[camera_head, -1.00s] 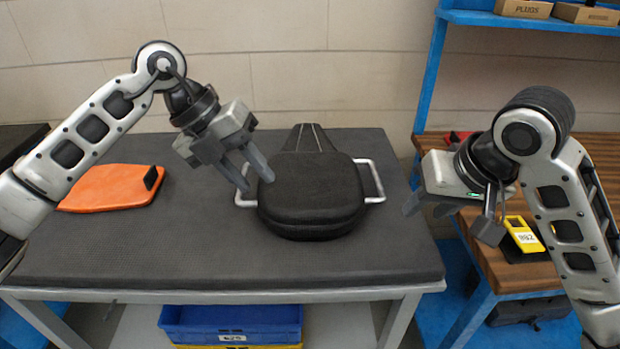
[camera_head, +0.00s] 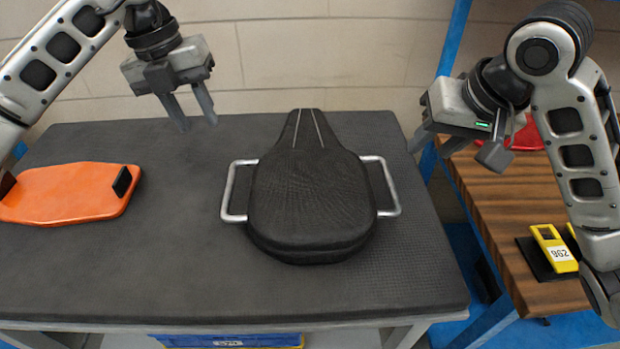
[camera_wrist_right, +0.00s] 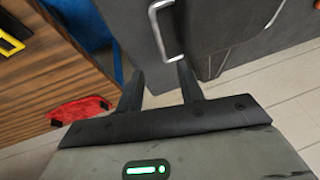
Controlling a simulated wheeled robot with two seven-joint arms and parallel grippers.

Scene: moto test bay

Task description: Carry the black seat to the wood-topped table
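The black seat (camera_head: 310,200) lies on the dark-topped table (camera_head: 150,260), its narrow end toward the wall. A metal handle sticks out on each side, the left handle (camera_head: 229,190) and the right handle (camera_head: 391,186). In the right wrist view one handle (camera_wrist_right: 165,32) shows beyond the fingers. My left gripper (camera_head: 194,112) is open and empty, above the table's back left, apart from the seat. My right gripper (camera_head: 452,150) is open and empty, right of the seat, near the gap between the tables. The wood-topped table (camera_head: 490,195) stands at the right.
An orange panel (camera_head: 70,193) lies at the left of the dark table. A yellow device (camera_head: 553,248) and a red item (camera_head: 527,135) are on the wood top. A blue upright (camera_head: 452,60) stands between the tables. A blue bin (camera_head: 230,341) is below.

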